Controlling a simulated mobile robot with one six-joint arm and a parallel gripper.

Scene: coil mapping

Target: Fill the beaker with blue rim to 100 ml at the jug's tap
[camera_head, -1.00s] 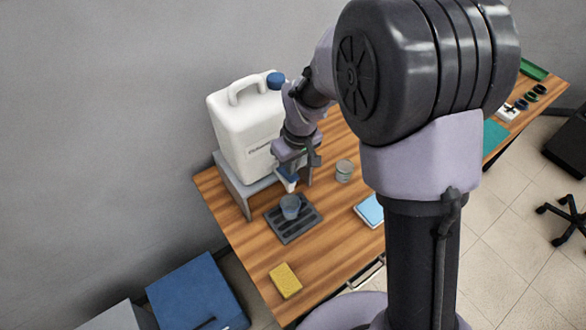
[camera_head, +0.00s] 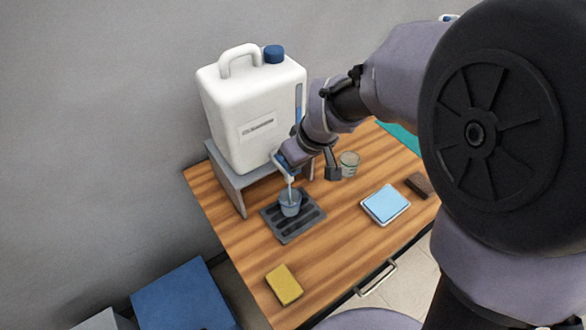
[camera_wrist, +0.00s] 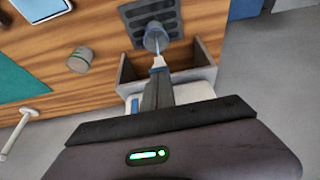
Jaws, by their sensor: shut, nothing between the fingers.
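The white jug (camera_head: 250,105) with a blue cap stands on a grey stand (camera_head: 228,182). Its tap (camera_wrist: 159,62) is at the front, and a thin stream of liquid runs from it into the blue-rimmed beaker (camera_head: 290,205). That beaker stands upright on the dark drip tray (camera_head: 304,226), and it also shows in the wrist view (camera_wrist: 156,40). My gripper (camera_wrist: 158,78) is shut and empty, with its fingertips right at the tap. The liquid level and the beaker's marks are too small to read.
A second beaker with a greenish rim (camera_head: 349,165) stands right of my wrist. A pale blue-topped device (camera_head: 385,204), a dark brown block (camera_head: 419,185) and a yellow sponge (camera_head: 284,285) lie on the wooden table (camera_head: 335,245). The table's front middle is clear.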

